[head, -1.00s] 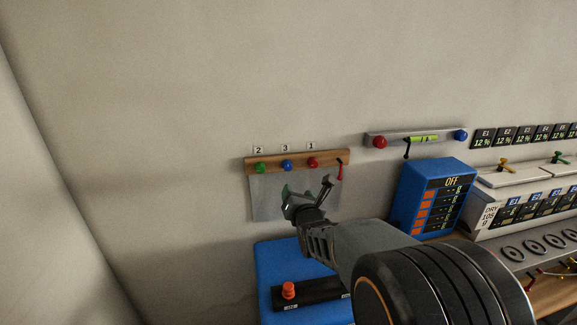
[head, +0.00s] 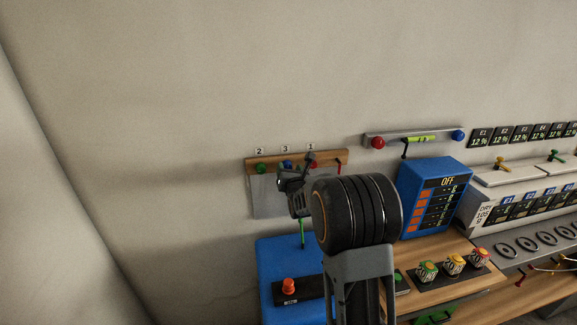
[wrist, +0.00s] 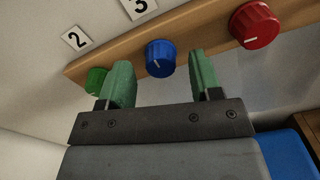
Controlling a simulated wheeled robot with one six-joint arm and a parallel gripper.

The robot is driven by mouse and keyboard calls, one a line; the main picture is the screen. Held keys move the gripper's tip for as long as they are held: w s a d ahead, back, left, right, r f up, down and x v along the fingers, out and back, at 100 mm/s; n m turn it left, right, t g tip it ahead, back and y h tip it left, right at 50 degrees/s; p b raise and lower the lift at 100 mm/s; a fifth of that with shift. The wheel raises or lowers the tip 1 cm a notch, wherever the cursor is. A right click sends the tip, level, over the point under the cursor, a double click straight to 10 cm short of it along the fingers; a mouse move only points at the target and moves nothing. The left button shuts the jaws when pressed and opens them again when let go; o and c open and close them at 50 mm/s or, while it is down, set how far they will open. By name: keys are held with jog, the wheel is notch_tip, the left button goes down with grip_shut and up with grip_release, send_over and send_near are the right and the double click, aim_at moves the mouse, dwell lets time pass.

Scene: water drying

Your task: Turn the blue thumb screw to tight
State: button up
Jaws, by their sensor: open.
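A blue knob (wrist: 160,58) with a white pointer line sits on a wooden rail (wrist: 200,37) on the wall, below the label 3. My gripper (wrist: 161,72) is open. In the wrist view its green fingers stand to the left and right of the knob, and their tips appear just short of it. I cannot tell any contact. In the head view my gripper (head: 297,172) partly covers this knob (head: 287,163). Another blue knob (head: 458,135) is on the right end of a grey bar (head: 393,137) with a yellow-green level (head: 422,139), away from my gripper.
A green knob (wrist: 96,80) and a red knob (wrist: 254,25) flank the blue one on the rail. A red lever (head: 339,167) hangs at the rail's right end. A blue box (head: 432,195) reading OFF stands to the right. The wall above is bare.

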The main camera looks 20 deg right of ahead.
jog(key=shift+w+d, duration=0.1)
jog(key=shift+w, duration=0.45)
jog(key=c, duration=0.9)
